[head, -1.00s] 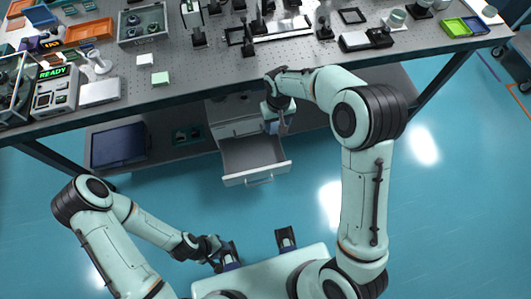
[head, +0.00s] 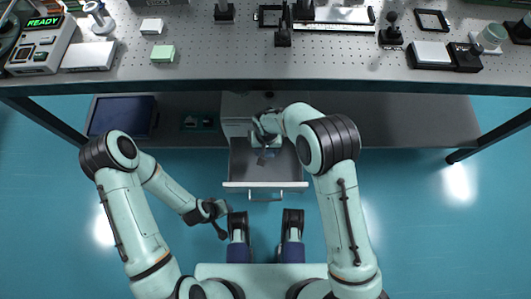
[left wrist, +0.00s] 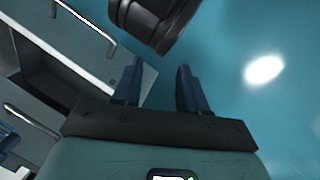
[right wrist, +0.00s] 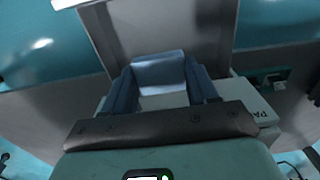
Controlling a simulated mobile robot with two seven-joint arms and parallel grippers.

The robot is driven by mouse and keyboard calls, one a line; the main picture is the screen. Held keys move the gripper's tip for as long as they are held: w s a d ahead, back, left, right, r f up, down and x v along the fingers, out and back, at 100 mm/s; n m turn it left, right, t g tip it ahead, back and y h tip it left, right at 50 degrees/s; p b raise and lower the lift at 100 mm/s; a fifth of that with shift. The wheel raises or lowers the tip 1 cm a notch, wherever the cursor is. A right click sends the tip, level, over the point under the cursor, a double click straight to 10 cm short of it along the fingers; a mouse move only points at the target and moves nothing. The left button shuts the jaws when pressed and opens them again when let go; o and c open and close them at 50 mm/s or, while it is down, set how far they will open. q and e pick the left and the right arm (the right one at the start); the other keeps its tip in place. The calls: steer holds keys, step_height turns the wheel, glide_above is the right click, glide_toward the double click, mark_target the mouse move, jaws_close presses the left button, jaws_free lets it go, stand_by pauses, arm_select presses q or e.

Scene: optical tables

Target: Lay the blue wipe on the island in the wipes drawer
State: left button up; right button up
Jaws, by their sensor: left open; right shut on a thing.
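The wipes drawer (head: 240,172) is pulled out from a cabinet below the table, its grey inside in view. My right gripper (head: 264,158) is over the drawer's inside, toward the back. In the right wrist view, its fingers (right wrist: 160,74) are shut on the blue wipe (right wrist: 159,67), a pale blue folded piece; the drawer's grey inside (right wrist: 160,25) shows past it. Whether the wipe touches the drawer floor I cannot tell. My left gripper (head: 221,214) is open and empty, left of the drawer and nearer my base; its fingers (left wrist: 160,82) also show in the left wrist view.
The perforated table (head: 220,60) stands above the cabinet and holds optics, a green pad (head: 163,53), a white pad (head: 152,26) and a device reading READY (head: 40,45). A dark blue bin (head: 121,115) sits on the lower shelf. The floor right of my right arm is clear.

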arm_select(q)
steer(key=w+a+f+t+b, duration=0.1)
steer(key=w+a+f+b, duration=0.1)
steer(key=w+f+b, duration=0.15)
arm_select(e)
glide_above(265, 170)
step_height(265, 170, down, 12)
step_height(265, 170, down, 3)
steer(key=shift+d+f, duration=0.1)
steer(key=shift+d, duration=0.05)
step_height(265, 170, down, 5)
steer(key=shift+f+b, duration=0.1)
steer(key=shift+b, duration=0.85)
arm_select(q)
steer(key=s+a+f+g, duration=0.1)
steer(key=s+f, duration=0.3)
steer(key=shift+s+f+n+g+y, duration=0.2)
steer(key=shift+n+g+y, duration=0.1)
steer(key=shift+y, duration=0.1)
arm_select(e)
steer(key=shift+f, duration=0.2)
steer(key=o, duration=1.1)
arm_select(q)
steer(key=shift+s+f, duration=0.2)
steer(key=shift+s, duration=0.05)
